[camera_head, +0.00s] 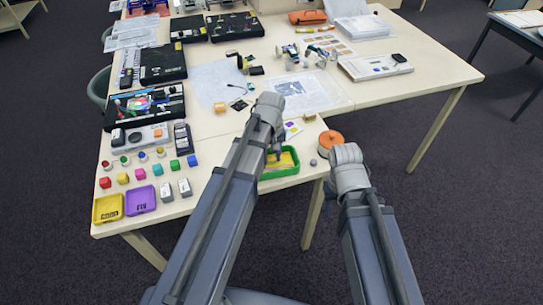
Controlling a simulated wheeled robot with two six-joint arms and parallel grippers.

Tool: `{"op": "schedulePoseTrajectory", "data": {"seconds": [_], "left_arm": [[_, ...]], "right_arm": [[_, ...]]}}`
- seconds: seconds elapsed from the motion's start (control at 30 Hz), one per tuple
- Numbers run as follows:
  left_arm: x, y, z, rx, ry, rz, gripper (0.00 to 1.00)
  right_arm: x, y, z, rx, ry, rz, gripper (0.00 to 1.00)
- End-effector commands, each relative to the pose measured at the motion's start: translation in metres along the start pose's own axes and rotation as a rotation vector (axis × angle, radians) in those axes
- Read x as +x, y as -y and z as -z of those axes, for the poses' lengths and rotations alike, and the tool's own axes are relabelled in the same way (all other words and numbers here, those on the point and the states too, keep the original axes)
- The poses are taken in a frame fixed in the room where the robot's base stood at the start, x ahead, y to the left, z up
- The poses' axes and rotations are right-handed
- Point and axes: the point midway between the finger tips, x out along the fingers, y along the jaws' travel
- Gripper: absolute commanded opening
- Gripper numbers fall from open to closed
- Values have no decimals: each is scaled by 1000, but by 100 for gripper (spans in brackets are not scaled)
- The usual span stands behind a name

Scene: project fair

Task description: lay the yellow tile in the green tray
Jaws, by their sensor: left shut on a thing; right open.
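The green tray (291,171) is near the table's front edge, partly hidden by my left arm. The yellow tile (286,160) shows as a flat yellow patch within the tray's rim. My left gripper (275,154) points down over the tray and is shut on the tile. I cannot tell whether the tile touches the tray floor. My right gripper (331,190) is open, mostly hidden by its own wrist, off the table's front edge and right of the tray.
An orange round-topped thing (330,139) stands right of the tray. A yellow tray (107,209) and a purple tray (140,200) lie at the front left, near several small coloured cubes (157,170). Printed sheets (308,92) lie behind my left gripper.

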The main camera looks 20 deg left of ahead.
Motion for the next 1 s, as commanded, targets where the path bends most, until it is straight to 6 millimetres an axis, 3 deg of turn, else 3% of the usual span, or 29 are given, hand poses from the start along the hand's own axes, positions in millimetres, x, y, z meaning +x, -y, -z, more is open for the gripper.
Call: {"op": "schedulePoseTrajectory", "data": {"seconds": [0.53, 0.57, 0.83, 1.0], "left_arm": [[9, 0, 0, 0, 0, 0, 0], [8, 0, 0, 0, 0, 0, 44], [8, 0, 0, 0, 0, 0, 74], [8, 0, 0, 0, 0, 0, 76]], "right_arm": [[9, 1, 0, 0, 0, 0, 50], [8, 1, 0, 0, 0, 0, 50], [8, 1, 0, 0, 0, 0, 50], [8, 1, 0, 0, 0, 0, 50]]}}
